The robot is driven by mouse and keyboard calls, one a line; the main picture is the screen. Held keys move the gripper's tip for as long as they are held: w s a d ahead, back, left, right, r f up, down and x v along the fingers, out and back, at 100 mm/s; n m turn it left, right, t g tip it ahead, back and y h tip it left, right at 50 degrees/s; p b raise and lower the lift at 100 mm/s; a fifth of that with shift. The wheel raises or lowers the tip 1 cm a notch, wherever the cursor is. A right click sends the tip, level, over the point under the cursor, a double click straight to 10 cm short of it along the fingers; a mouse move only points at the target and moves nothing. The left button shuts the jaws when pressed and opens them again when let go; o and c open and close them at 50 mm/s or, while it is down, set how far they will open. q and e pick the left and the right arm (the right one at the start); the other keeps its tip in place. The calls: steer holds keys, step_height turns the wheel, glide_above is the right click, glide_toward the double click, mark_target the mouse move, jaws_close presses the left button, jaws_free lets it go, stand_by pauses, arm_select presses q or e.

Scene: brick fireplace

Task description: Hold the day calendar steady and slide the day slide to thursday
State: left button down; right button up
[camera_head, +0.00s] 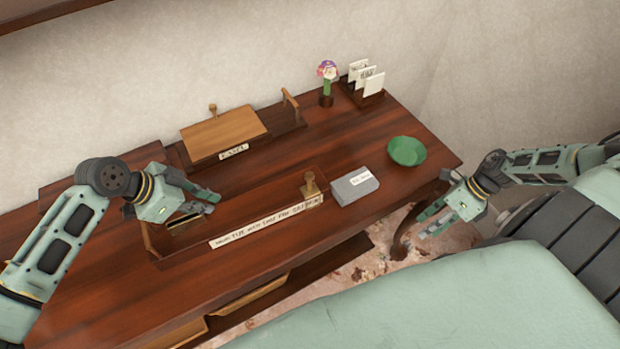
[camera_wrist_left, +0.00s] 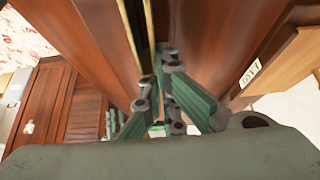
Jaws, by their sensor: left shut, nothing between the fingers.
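The day calendar is a long dark wooden bar with a white strip of day names (camera_head: 265,227) along its front, lying on the desk. The day slide, a small brass-coloured knob (camera_head: 310,186), stands near the calendar's right end, by the last day names; the exact day is too small to read. My left gripper (camera_head: 205,205) is shut and empty, low over the calendar's left end; contact is unclear. In the left wrist view its fingers (camera_wrist_left: 165,65) are close together beside a brass strip. My right gripper (camera_head: 424,222) looks open and empty, off the desk's right front edge.
A wooden stand (camera_head: 222,133) labelled EASEL is behind the calendar. A grey box (camera_head: 354,186) sits just right of the slide. A green bowl (camera_head: 406,151), a flower figure (camera_head: 327,82) and a card holder (camera_head: 364,84) stand further right.

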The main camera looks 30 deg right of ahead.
mark_target(310, 181)
steer(key=w+a+r+n+y, duration=0.1)
steer(key=w+a+r+n, duration=0.1)
steer(key=w+r+n, duration=0.1)
steer(key=w+a+r+n+y, duration=0.2)
steer(key=w+a+r+n, duration=0.1)
steer(key=w+r+n, duration=0.1)
steer(key=w+a+r+n+y, duration=0.1)
steer(key=w+a+r+n, duration=0.1)
steer(key=w+r+n, duration=0.2)
steer(key=shift+w+a+r, duration=0.2)
steer(key=shift+w+r, duration=0.15)
steer(key=shift+r, duration=0.25)
steer(key=w+a+r+t+y, duration=0.2)
steer(key=w+a+r+y, duration=0.1)
steer(key=w+a+r, duration=0.4)
steer(key=shift+n, duration=0.3)
steer(key=x, duration=1.2)
steer(key=shift+s+a+f, duration=0.15)
steer(key=shift+s+a, duration=0.1)
steer(key=shift+a, duration=0.05)
steer(key=c, duration=0.9)
steer(key=shift+s, duration=0.1)
